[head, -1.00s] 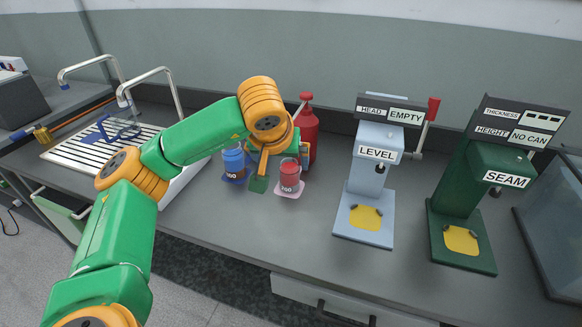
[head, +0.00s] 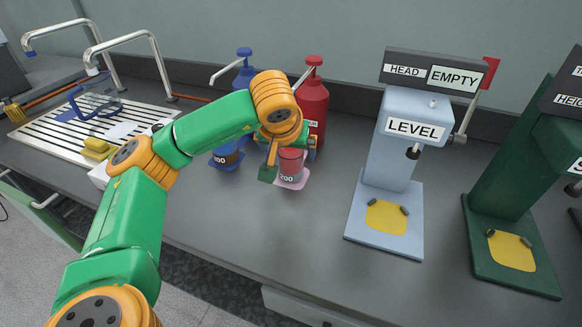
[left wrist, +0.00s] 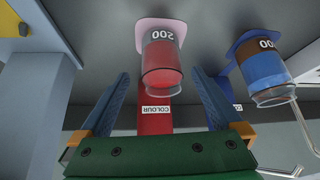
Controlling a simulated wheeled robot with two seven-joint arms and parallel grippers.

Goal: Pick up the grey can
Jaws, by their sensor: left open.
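I see no grey can in either view. A clear cup of red liquid (head: 291,162), marked 200, stands on a pink coaster (head: 293,184) on the bench. My left gripper (head: 286,152) is at this cup, its near finger in front of the cup's left side. In the left wrist view the red cup (left wrist: 162,60) shows upside down, between and beyond the two spread blue fingers (left wrist: 160,88). The gripper is open and I see nothing held. A cup of blue liquid (head: 226,156) stands left of it on a blue coaster. My right gripper is out of view.
A red pump bottle (head: 312,105) and a blue one (head: 243,76) stand behind the cups. The pale blue LEVEL machine (head: 388,170) and dark green machine (head: 510,200) stand to the right. A slatted drain board (head: 60,140) is at left. Bench before the cups is clear.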

